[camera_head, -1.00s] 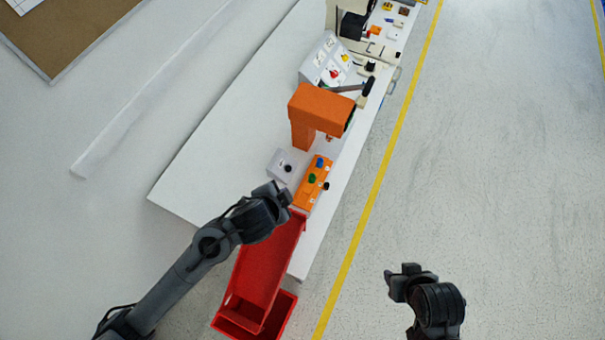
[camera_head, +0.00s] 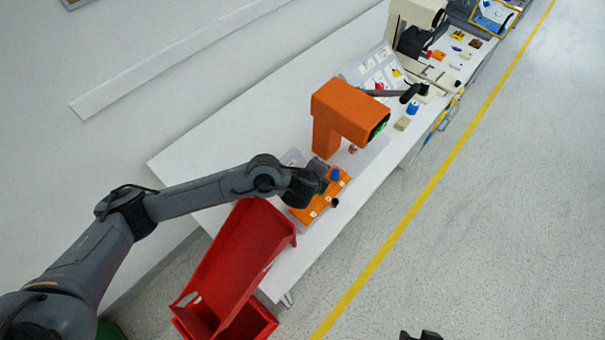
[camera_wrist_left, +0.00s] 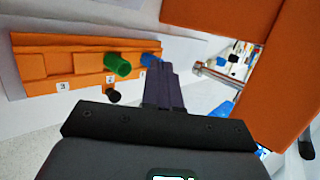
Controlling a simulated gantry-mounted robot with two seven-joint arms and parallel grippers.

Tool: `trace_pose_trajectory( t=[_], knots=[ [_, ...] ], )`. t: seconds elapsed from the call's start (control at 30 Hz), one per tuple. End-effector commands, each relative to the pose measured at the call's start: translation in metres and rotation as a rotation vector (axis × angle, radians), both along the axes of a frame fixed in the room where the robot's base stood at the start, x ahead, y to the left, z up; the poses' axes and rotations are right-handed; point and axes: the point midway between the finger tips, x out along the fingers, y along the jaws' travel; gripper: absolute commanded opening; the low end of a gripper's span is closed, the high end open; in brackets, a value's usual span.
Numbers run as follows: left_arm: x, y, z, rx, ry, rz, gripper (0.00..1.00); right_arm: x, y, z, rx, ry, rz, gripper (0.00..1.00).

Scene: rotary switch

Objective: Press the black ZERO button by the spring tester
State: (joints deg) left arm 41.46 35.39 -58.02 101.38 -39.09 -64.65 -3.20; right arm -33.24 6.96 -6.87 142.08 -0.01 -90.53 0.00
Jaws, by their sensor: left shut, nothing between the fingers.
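The orange spring tester (camera_head: 340,110) stands on the white table, and its orange body fills the right of the left wrist view (camera_wrist_left: 250,60). A light grey box (camera_head: 292,157) beside it is mostly hidden behind my left wrist, and the black button seen on it earlier is hidden. No ZERO label is readable. My left gripper (camera_head: 322,170) is shut and empty, above the orange numbered block; its shut fingers also show in the left wrist view (camera_wrist_left: 163,85). Only a dark tip of my right gripper (camera_head: 420,336) shows at the bottom edge.
A metal rod (camera_wrist_left: 213,72) projects from the tester. A red bin (camera_head: 235,250) stands at the table's near end. A switch panel (camera_head: 375,68) lies beyond.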

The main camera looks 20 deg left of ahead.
Motion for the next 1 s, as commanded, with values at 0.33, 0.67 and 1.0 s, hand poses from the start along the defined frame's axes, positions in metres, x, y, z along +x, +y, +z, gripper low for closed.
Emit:
trace_pose_trajectory(
  t=[0.33,0.67,1.0],
  knots=[
    [0.0,0.001,-0.002,-0.001,0.0,0.001,0.0,0.0,0.002,-0.002,0.007,-0.001,-0.003,0.43],
    [0.006,0.019,-0.028,-0.001,-0.001,0.002,0.0,0.0,0.001,-0.03,0.005,-0.001,-0.003,0.43],
    [0.013,0.042,-0.057,-0.001,0.0,0.001,0.0,0.0,-0.001,-0.063,-0.005,0.0,0.004,0.43]
  ],
)
